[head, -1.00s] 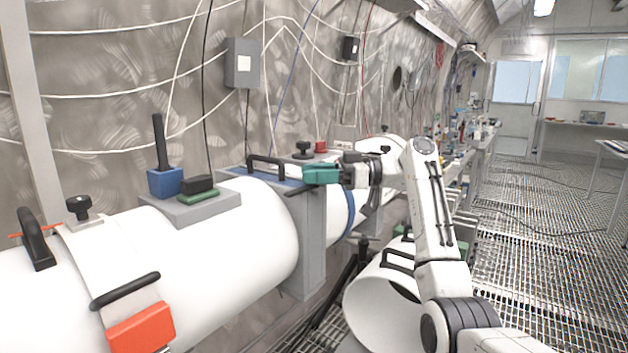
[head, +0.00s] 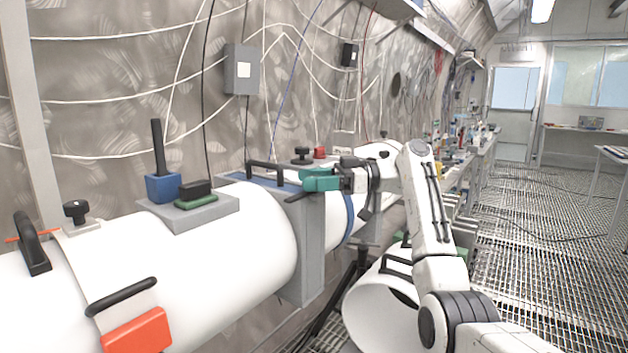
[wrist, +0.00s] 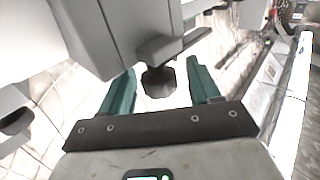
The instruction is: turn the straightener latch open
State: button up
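The straightener section is a grey collar (head: 311,245) around the white tube in the head view. A dark latch lever (head: 296,198) sticks out at its upper side, just left of and below my gripper (head: 318,180). In the wrist view the grey latch lever (wrist: 172,46) and a dark faceted knob (wrist: 158,82) lie ahead of my gripper (wrist: 163,88). The knob shows between the two teal fingers, with a gap on each side. My gripper is open and holds nothing. I cannot tell how deep the knob sits between the fingers.
The white tube (head: 240,235) carries a black handle (head: 122,296), an orange block (head: 137,332) and a blue block with a black lever (head: 163,187). A second white open cylinder (head: 375,310) stands low beside my arm. The grating floor (head: 540,240) at the right is free.

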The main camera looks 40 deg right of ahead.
jog(key=v, duration=1)
jog(key=shift+s+d, duration=0.25)
jog(key=shift+d, duration=0.05)
dwell(0.4)
